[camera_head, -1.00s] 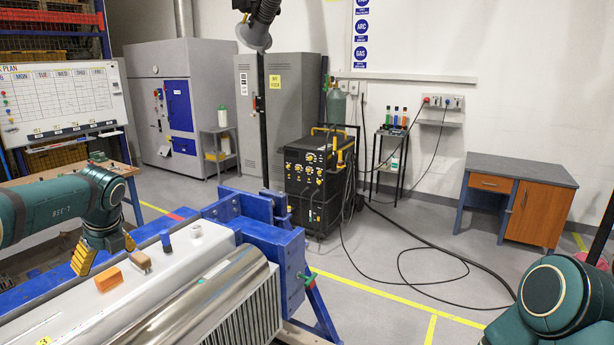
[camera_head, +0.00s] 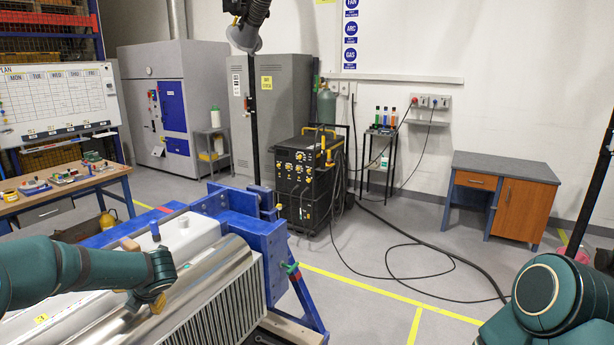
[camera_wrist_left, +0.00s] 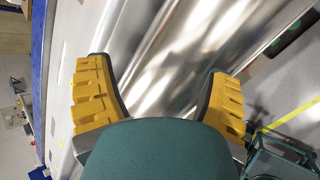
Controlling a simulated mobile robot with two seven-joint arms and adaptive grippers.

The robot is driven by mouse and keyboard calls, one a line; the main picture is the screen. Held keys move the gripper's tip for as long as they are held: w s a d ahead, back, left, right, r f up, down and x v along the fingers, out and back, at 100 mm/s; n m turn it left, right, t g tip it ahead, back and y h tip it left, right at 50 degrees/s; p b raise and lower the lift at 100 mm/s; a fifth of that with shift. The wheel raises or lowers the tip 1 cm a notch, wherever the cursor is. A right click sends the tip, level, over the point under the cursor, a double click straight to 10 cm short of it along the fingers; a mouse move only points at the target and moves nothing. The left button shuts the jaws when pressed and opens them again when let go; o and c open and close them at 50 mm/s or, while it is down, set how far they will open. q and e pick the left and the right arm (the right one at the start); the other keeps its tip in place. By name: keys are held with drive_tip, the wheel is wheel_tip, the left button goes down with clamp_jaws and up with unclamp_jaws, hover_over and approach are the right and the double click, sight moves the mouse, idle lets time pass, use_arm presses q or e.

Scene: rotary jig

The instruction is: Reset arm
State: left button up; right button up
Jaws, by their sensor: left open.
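My left arm reaches in from the left in the head view. Its gripper (camera_head: 146,302) hangs over the shiny metal cylinder (camera_head: 205,283) on the blue jig (camera_head: 245,231). In the left wrist view the yellow fingers (camera_wrist_left: 157,75) are spread wide with nothing between them, and the shiny metal surface (camera_wrist_left: 165,45) shows beyond. I cannot tell whether the fingertips touch the metal. My right arm (camera_head: 540,297) shows at the lower right, and its gripper is out of view.
A workbench (camera_head: 62,196) with several items stands at the left. A black welding machine (camera_head: 303,180) stands behind the jig. Cables cross the floor at the right.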

use_arm(q)
drive_tip(key=s+d+f+m+t+h, duration=0.1)
drive_tip(key=s+d+f+m+h, duration=0.2)
drive_tip(key=d+f+m, duration=0.6)
drive_tip(key=s+d+f+m+t+h, duration=0.2)
drive_tip(key=s+d+f+m+h, duration=0.1)
drive_tip(key=d+f+m, duration=0.55)
drive_tip(key=s+d+f+m+g+h, duration=0.3)
drive_tip(key=s+d+m, duration=0.4)
drive_tip(key=s, duration=0.2)
drive_tip(key=s+d+f+m+g+h, duration=0.2)
drive_tip(key=s+d+f+m, duration=0.1)
drive_tip(key=s+d+m, duration=0.5)
wheel_tip(320, 180, down, 10)
drive_tip(key=s+b, duration=0.2)
drive_tip(key=b, duration=0.7)
drive_tip(key=shift+a+m+g, duration=0.15)
drive_tip(key=shift+m+g, duration=0.15)
drive_tip(key=shift+m, duration=0.05)
drive_tip(key=shift+s, duration=0.1)
